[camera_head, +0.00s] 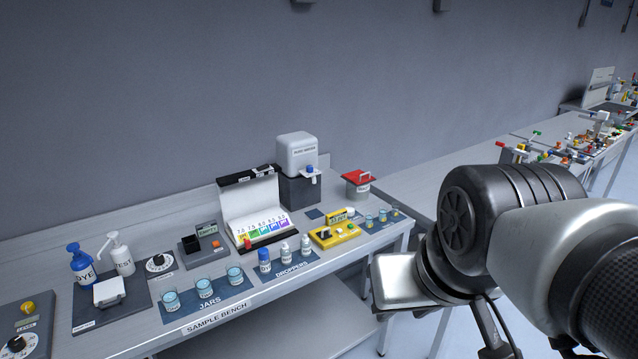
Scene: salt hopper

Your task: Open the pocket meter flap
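My gripper (494,335) shows only as dark thin parts at the bottom edge, below my wrist and right of the bench. Its fingertips are cut off or hidden, so its opening and any contents cannot be seen.
On the sample bench (290,300) stand jars (204,288), dropper bottles (285,252), a colour chart case (252,208), a water dispenser (298,168), a red-lidded container (357,182) and pump bottles (120,256). Another cluttered bench (470,165) runs behind my arm.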

